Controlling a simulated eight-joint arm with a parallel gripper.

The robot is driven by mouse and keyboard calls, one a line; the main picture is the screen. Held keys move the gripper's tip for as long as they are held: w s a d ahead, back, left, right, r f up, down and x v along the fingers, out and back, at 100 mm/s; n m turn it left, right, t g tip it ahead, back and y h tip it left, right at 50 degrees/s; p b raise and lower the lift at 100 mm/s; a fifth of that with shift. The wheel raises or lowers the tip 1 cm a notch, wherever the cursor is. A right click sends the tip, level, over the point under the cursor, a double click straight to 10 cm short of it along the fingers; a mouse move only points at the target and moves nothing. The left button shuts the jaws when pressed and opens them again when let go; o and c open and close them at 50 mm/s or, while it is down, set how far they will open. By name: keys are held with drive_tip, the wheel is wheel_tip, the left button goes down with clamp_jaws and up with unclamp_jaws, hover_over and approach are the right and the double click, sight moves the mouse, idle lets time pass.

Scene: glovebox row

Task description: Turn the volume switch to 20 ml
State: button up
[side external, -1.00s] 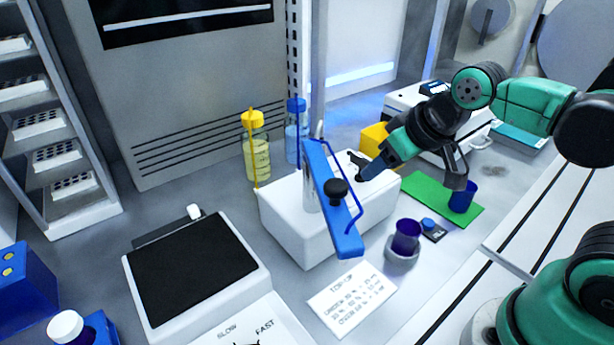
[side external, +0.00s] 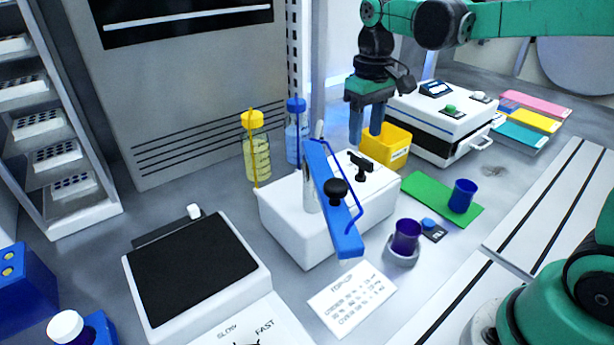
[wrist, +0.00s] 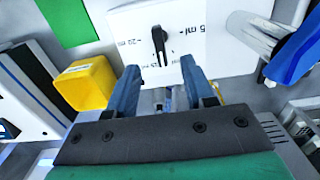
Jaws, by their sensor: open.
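The volume switch (side external: 361,166) is a small black lever knob on top of the white dispenser box (side external: 285,225). In the wrist view the switch (wrist: 159,42) has a "20 ml" label to its left, a "5 ml" label to its right and a smaller label, hard to read, near its lower end. Its long arm runs roughly up and down in that picture, between the side labels. My gripper (side external: 366,134) is open and empty, fingers down, above the box's far side. In the wrist view the gripper's fingertips (wrist: 160,68) are apart, with the switch beyond them, not between them.
A blue lever arm (side external: 328,195) with a black knob stands over the box's front. A yellow bin (side external: 398,150) is close behind the switch. A green mat (side external: 425,192) with a blue cup (side external: 462,196) lies to the right. Yellow (side external: 257,158) and blue bottles (side external: 297,135) stand behind.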

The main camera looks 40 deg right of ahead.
sight(362, 158)
drive_tip(key=shift+f, duration=2.5)
clamp_jaws()
